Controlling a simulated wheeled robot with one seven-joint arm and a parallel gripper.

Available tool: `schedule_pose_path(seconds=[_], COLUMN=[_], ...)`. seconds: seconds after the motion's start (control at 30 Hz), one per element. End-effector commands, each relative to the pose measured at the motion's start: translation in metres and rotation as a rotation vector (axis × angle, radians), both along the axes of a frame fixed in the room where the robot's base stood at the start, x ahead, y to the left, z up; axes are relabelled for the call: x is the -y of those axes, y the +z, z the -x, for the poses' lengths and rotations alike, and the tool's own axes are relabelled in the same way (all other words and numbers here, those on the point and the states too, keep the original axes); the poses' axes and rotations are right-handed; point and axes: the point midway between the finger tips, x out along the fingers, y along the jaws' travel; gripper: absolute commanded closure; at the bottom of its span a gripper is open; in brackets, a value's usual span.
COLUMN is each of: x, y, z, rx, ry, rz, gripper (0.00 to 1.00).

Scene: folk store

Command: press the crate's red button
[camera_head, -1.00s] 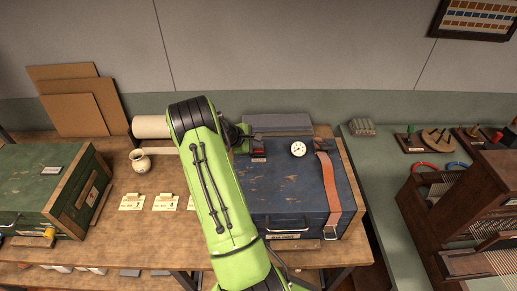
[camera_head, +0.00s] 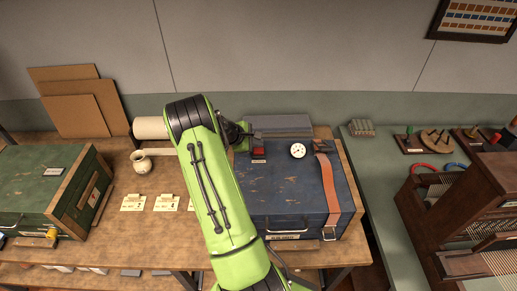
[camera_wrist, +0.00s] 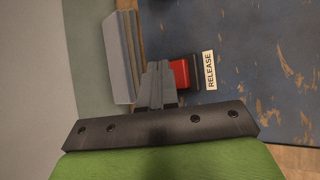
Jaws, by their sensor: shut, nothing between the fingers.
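The blue crate (camera_head: 290,190) lies on the wooden bench with a worn lid and an orange strap. Its red button (camera_head: 259,151) is at the lid's far left. In the wrist view the red button (camera_wrist: 180,73) sits beside a dark bar and a "RELEASE" label (camera_wrist: 209,70). My gripper (camera_head: 250,137) is shut and empty, just behind the button in the head view. In the wrist view my gripper's fingertips (camera_wrist: 158,72) are immediately left of the button and overlap its edge. I cannot tell whether they touch it.
A round white dial (camera_head: 298,151) and the orange strap (camera_head: 328,190) are on the lid, right of the button. A grey block (camera_head: 285,122) lies behind the crate.

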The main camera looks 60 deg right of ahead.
Motion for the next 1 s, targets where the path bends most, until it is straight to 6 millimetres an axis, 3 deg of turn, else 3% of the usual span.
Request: schedule_pose_path(seconds=[0.17,0.63,1.0], x=[0.0,0.0,0.0], y=[0.003,0.051,0.049], z=[0.0,0.0,0.0], rx=[0.0,0.001,0.0], ry=[0.0,0.0,0.0], rz=[0.0,0.001,0.0], gripper=[1.0,1.0,1.0])
